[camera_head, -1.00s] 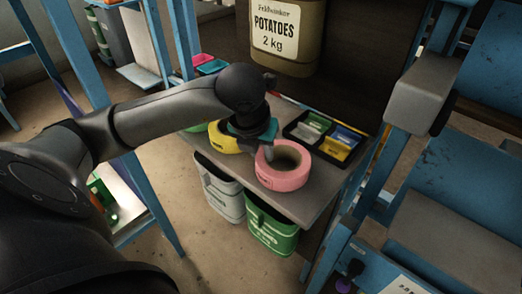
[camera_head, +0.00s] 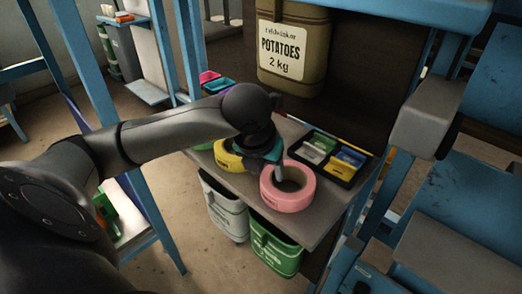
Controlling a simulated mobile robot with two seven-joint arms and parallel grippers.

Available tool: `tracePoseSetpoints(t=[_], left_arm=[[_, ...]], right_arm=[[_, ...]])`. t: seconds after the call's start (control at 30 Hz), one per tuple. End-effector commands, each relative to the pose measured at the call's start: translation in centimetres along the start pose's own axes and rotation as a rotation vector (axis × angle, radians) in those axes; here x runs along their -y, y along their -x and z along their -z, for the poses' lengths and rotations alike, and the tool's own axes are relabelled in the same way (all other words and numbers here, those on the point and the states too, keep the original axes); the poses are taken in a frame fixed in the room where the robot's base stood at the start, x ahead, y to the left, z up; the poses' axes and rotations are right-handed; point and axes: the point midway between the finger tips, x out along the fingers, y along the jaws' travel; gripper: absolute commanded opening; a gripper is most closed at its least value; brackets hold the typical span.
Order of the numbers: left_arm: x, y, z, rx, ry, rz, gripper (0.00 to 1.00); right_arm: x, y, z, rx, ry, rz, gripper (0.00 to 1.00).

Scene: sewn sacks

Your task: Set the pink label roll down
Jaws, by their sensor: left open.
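The pink label roll (camera_head: 287,200) lies flat on the grey shelf (camera_head: 312,224), near its front edge. My left gripper (camera_head: 279,172) comes in from the left and is open, with a finger at the back left rim of the pink roll. Whether the finger touches the roll I cannot tell. The other finger is mostly hidden behind the wrist. My right gripper does not show.
A yellow roll (camera_head: 229,160) lies left of the pink one. A black tray (camera_head: 335,160) with several coloured packets stands behind right. A potato sack (camera_head: 290,50) hangs above. White (camera_head: 224,209) and green (camera_head: 273,247) bins are below the shelf.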

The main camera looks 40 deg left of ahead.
Motion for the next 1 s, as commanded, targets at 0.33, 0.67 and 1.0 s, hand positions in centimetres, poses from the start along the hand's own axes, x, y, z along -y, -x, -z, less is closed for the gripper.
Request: tracePoseSetpoints(t=[0.33, 0.67, 1.0], left_arm=[[0.0, 5.4, -0.2, 0.006, -0.002, 0.001, 0.59], [0.0, 9.9, -0.2, 0.005, -0.001, 0.000, 0.59], [0.0, 11.7, -0.1, 0.003, 0.000, 0.000, 0.59]], right_arm=[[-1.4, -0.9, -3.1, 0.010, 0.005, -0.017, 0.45], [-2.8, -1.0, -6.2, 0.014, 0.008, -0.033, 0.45], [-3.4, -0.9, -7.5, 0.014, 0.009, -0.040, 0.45]])
